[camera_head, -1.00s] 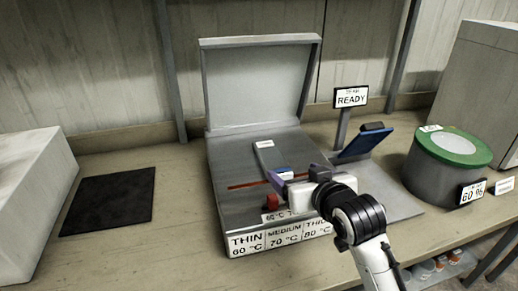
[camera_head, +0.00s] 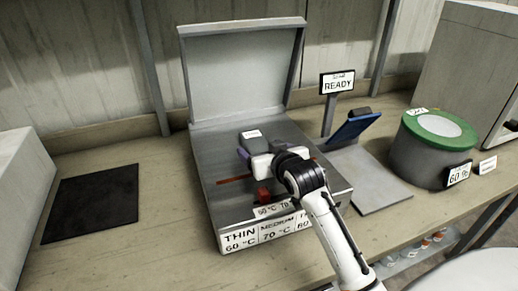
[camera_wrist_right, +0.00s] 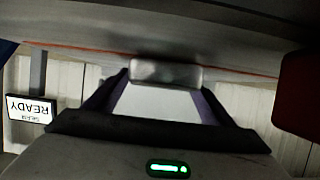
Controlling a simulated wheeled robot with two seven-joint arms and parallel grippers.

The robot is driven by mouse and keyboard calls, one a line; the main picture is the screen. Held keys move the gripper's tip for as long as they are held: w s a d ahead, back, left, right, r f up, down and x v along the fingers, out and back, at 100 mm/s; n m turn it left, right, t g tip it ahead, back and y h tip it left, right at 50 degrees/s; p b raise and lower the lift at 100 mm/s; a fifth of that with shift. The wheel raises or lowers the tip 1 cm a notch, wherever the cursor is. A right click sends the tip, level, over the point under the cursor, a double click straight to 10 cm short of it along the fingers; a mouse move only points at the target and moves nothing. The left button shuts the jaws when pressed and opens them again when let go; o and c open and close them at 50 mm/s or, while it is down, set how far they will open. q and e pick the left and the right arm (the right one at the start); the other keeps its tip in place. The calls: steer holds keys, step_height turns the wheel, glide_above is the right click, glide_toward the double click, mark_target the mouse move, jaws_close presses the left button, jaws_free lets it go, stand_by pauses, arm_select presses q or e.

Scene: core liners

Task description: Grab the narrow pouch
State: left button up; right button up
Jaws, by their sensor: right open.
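A grey pouch with a small white label (camera_head: 253,138) lies on the grey bed of the open-lidded machine (camera_head: 205,190); I take it as the narrow pouch. Its near part is hidden behind my right gripper. My right gripper (camera_head: 270,153) is open over the bed, its purple fingers pointing away toward the lid, close to the pouch's near end. In the right wrist view, a grey blurred end (camera_wrist_right: 165,72), likely the pouch, shows between the spread fingertips of the right gripper (camera_wrist_right: 164,88). Contact cannot be told. My left gripper is out of view.
A red knob (camera_head: 263,196) and temperature labels are on the machine's front. A READY sign (camera_head: 338,83), a tilted blue panel (camera_head: 355,127) and a green-topped drum (camera_head: 437,150) stand to the right. A black mat (camera_head: 92,203) lies left on clear bench.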

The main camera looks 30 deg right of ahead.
steer(key=shift+w+f, duration=0.1)
steer(key=shift+w, duration=0.1)
steer(key=c, duration=1.3)
